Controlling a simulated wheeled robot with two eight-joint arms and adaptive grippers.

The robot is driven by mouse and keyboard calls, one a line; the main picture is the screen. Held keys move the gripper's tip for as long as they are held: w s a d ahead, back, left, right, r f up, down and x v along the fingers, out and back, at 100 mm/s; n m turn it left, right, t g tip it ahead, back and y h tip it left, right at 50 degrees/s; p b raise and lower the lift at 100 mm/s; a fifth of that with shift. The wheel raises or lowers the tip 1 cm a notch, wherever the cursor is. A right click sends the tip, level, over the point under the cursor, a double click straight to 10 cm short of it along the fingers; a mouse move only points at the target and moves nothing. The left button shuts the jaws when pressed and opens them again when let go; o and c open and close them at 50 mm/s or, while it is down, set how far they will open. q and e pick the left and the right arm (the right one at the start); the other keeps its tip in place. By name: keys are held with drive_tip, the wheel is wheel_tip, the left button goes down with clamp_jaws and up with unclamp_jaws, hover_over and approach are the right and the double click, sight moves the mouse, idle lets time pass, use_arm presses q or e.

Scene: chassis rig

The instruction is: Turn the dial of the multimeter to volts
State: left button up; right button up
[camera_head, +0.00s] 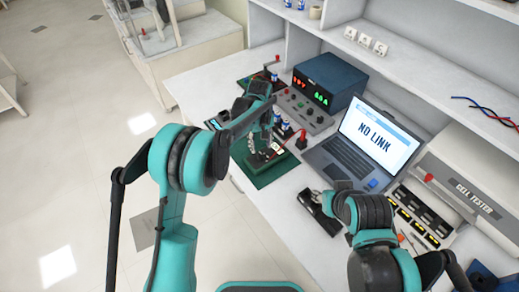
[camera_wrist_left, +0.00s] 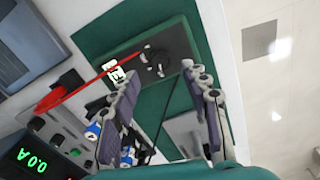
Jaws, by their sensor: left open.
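The multimeter (camera_wrist_left: 176,42) lies on a green mat (camera_wrist_left: 205,25) in the left wrist view. Its dark round dial (camera_wrist_left: 155,62) faces the camera, and a small white display (camera_wrist_left: 113,74) sits beside it. The dial's marking is too small to read. My left gripper (camera_wrist_left: 158,74) is open, its two fingers apart on either side of the dial in that view; I cannot tell whether they touch it. In the head view my left gripper (camera_head: 263,146) points down over the green mat and partly hides the multimeter. My right gripper (camera_head: 328,200) is low over the bench, its fingers unclear.
A red lead (camera_wrist_left: 80,82) crosses to the multimeter. A power supply (camera_head: 328,82) with lit digits and a control panel (camera_head: 305,108) stand behind. A laptop (camera_head: 372,140) reading NO LINK and a cell tester (camera_head: 470,190) are to the right. Bare bench shows left of the mat.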

sight(261, 155)
use_arm(q)
wheel_tip(261, 155, down, 6)
drive_tip(key=shift+r+b, duration=0.15)
drive_tip(key=shift+b, duration=0.7)
clamp_jaws()
